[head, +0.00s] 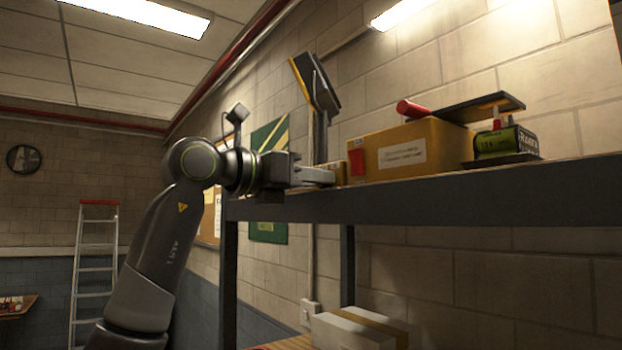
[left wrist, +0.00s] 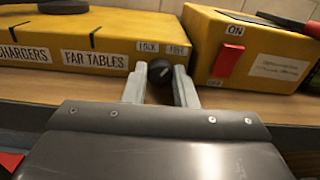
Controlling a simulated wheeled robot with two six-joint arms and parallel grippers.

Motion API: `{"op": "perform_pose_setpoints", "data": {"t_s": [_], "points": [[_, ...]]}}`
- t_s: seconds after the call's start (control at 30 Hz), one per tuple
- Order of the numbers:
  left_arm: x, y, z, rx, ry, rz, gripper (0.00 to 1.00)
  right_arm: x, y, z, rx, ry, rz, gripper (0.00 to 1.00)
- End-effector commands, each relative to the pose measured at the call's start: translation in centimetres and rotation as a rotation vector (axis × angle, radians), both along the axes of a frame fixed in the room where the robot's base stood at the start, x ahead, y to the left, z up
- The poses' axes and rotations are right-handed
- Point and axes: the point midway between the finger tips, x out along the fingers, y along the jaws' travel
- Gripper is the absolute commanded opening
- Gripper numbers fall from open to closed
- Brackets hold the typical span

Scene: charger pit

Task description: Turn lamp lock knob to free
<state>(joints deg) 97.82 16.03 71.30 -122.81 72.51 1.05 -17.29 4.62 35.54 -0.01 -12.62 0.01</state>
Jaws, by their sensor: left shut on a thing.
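The lamp lock knob (left wrist: 159,71) is a small dark round knob on the front of a yellow box (left wrist: 100,50) in the left wrist view. Two small labels sit above it; the left one seems to read LOCK, the right one is blurred. A short pale mark shows on the knob, but I cannot tell which label it points to. My left gripper (left wrist: 160,85) is shut on the knob, one finger on each side. In the head view my left gripper (head: 318,177) is at the shelf's left end, and the knob is not visible there. My right gripper is not in view.
A second yellow box (head: 420,148) with a red switch (head: 357,162) stands close right of the gripper on the dark shelf (head: 430,200). A tilted panel on a post (head: 316,85) rises behind the gripper. A green box (head: 505,142) is farther right. A ladder (head: 95,265) stands far left.

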Motion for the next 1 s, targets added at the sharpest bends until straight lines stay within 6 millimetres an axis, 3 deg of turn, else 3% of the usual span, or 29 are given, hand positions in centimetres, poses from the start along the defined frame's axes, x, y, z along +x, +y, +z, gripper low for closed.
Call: {"op": "perform_pose_setpoints", "data": {"t_s": [0.3,0.67,0.7,0.73,1.0], "points": [[0.0,-0.07,-0.07,0.136,-0.183,0.0,0.02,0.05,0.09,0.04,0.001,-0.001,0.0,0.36],[-0.01,-0.07,-0.08,0.147,-0.199,0.0,0.02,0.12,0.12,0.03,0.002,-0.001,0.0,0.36],[-0.01,-0.07,-0.08,0.147,-0.199,0.0,0.29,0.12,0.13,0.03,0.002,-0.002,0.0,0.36],[-0.01,-0.07,-0.08,0.147,-0.199,0.0,0.33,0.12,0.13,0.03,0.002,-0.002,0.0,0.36],[-0.03,-0.02,-0.07,0.146,-0.199,0.0,0.34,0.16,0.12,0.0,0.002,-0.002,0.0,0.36]]}}
